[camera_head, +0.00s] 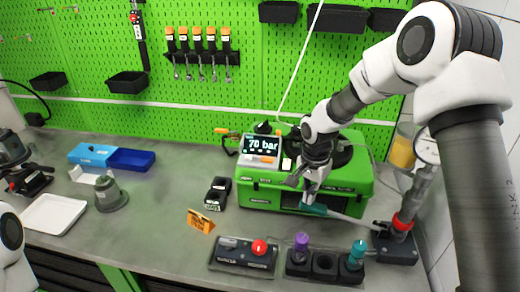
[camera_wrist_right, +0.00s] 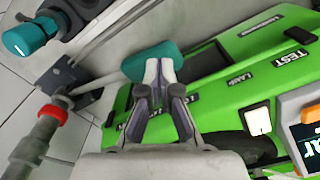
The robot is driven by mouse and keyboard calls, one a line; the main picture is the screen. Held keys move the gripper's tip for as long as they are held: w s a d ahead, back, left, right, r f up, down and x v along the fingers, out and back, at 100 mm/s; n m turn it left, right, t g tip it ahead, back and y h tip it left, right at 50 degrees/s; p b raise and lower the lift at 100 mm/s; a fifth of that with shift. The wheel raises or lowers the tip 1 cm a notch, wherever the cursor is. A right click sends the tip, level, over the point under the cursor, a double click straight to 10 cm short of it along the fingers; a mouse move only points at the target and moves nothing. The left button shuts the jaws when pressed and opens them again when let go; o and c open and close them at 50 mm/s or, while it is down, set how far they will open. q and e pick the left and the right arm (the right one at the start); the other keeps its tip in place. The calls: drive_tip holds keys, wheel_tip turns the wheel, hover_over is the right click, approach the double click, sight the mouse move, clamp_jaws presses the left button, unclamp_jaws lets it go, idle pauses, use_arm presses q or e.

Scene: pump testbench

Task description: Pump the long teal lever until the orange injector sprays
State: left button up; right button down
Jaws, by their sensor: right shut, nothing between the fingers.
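The long lever has a teal grip (camera_head: 316,209) and a grey rod (camera_head: 347,218) running right to the hand pump (camera_head: 400,230), which has a red collar. The lever lies low in front of the green case. My right gripper (camera_head: 309,196) is shut and empty, with its fingertips right at the teal grip. In the wrist view the closed fingertips (camera_wrist_right: 160,72) overlap the teal grip (camera_wrist_right: 150,60); I cannot tell whether they touch it. I cannot make out an orange injector or any spray. My left arm shows at the left edge; its gripper is not clear.
The green case (camera_head: 262,194) carries a display reading 70 bar (camera_head: 262,144). A holder (camera_head: 325,266) with purple and teal knobs and a red-button box (camera_head: 244,256) stand in front. A pressure gauge (camera_head: 427,150) and orange-filled jar (camera_head: 402,153) are at right.

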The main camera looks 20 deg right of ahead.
sight(304, 211)
wheel_tip(304, 211, down, 7)
drive_tip(key=b, duration=0.3)
drive_tip(key=shift+w+a, duration=0.25)
drive_tip(key=shift+a, duration=0.15)
idle(0.6)
drive_tip(key=shift+r, duration=0.15)
drive_tip(key=r+p, duration=0.4)
drive_tip(key=d+r+p, duration=0.1)
drive_tip(key=r+p, duration=0.1)
drive_tip(key=r, duration=0.1)
drive_tip(key=shift+s, duration=0.25)
drive_tip(key=shift+f, duration=0.15)
